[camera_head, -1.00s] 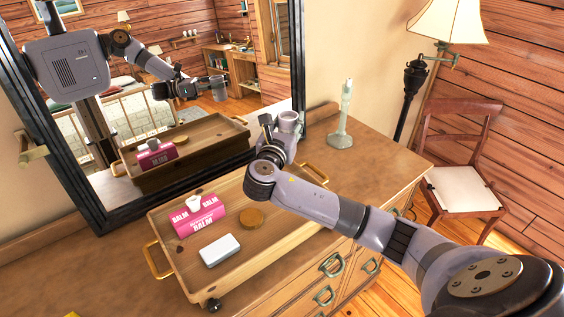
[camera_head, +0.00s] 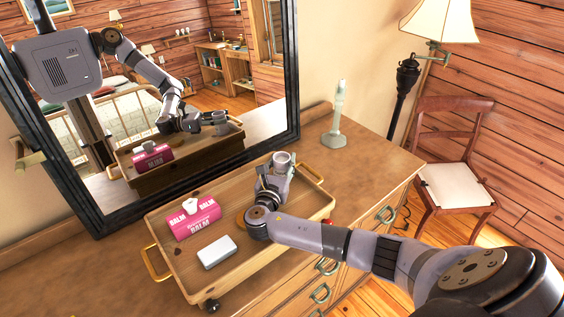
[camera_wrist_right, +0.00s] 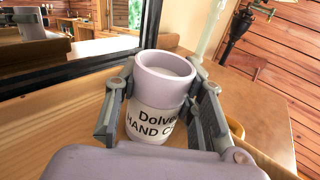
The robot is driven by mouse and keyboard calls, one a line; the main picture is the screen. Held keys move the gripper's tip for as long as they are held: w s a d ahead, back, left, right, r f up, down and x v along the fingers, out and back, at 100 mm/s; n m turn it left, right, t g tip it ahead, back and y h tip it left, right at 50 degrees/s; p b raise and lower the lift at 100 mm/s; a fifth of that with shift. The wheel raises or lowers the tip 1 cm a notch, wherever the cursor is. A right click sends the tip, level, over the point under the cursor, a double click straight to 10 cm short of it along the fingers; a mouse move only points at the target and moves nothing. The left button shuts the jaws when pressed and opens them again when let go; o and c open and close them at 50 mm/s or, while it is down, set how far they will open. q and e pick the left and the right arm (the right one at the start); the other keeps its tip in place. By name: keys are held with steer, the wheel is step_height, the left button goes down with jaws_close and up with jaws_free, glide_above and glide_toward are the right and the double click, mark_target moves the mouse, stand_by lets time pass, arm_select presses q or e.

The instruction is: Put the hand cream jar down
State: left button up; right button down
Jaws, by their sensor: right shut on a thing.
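The hand cream jar (camera_head: 283,158) is a pale lilac cup shape with a white label, and its lettering shows in the right wrist view (camera_wrist_right: 158,105). My right gripper (camera_head: 279,171) is shut around its sides, and the jar is upright. It is over the far right end of the wooden tray (camera_head: 313,208), near a brass handle. The jar's base is hidden, so I cannot tell whether it touches the tray floor. My left gripper is not in view.
On the tray are a pink balm box (camera_head: 195,220) and a white block (camera_head: 217,252). A mirror (camera_head: 100,218) stands behind the tray. A pale green candlestick-like object (camera_head: 336,128) stands on the dresser (camera_head: 375,165), beyond bare wood to the tray's right.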

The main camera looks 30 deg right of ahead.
mark_target(280, 169)
steer(key=shift+f, duration=0.1)
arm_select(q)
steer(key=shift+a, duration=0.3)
arm_select(e)
steer(key=c, duration=1.1)
jaws_free()
steer(key=shift+o, duration=0.2)
steer(key=shift+r, duration=0.3)
steer(key=p+v, duration=0.4)
steer(key=v, duration=0.2)
steer(key=shift+s+a, duration=0.55)
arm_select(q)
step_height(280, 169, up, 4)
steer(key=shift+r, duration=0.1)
arm_select(e)
steer(key=shift+f, duration=0.15)
